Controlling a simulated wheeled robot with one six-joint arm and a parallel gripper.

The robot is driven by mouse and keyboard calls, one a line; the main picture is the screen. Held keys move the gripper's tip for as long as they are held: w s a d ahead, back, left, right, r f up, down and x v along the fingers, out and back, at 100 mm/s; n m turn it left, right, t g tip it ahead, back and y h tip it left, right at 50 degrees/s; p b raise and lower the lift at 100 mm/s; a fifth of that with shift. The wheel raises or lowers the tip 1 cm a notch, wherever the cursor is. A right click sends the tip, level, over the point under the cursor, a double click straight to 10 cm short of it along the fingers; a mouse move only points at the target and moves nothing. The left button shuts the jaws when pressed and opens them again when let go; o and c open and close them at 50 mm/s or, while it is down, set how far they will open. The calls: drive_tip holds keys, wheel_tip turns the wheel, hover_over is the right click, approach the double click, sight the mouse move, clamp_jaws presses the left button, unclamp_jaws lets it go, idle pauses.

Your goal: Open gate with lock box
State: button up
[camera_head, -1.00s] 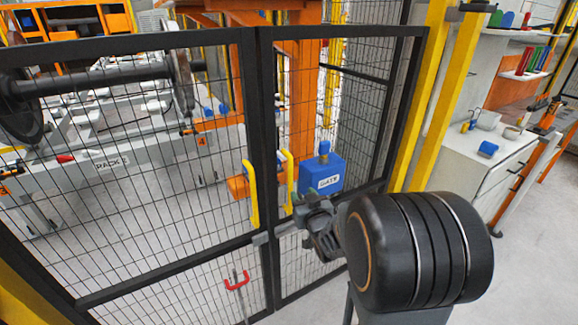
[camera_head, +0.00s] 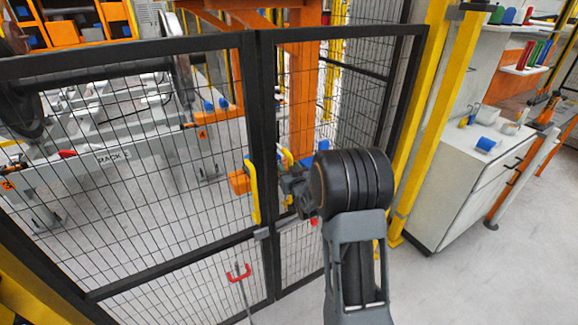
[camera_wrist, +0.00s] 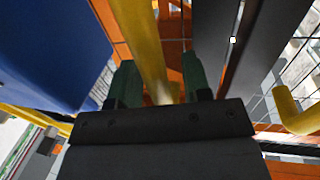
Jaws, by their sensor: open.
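The mesh gate has two dark-framed leaves meeting at a central post (camera_head: 263,130). A yellow handle (camera_head: 287,157) is on the right leaf and another yellow handle (camera_head: 251,190) on the left leaf, with an orange block (camera_head: 239,182) beside it. The blue lock box is mostly hidden behind my arm in the head view and fills the upper left of the wrist view (camera_wrist: 50,50). My gripper (camera_head: 288,184) is open at the right leaf's handle. In the wrist view, that yellow handle (camera_wrist: 143,40) runs between its green fingertips (camera_wrist: 160,80); contact is unclear.
A red handle (camera_head: 239,273) sits low at the left leaf. Yellow posts (camera_head: 420,120) stand right of the gate, then a white cabinet (camera_head: 465,180) with small items. Behind the mesh are an orange column (camera_head: 302,100) and a rack (camera_head: 110,158). Floor before the cabinet is clear.

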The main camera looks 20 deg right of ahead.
drive_tip(key=shift+w, duration=0.3)
clamp_jaws()
idle(0.4)
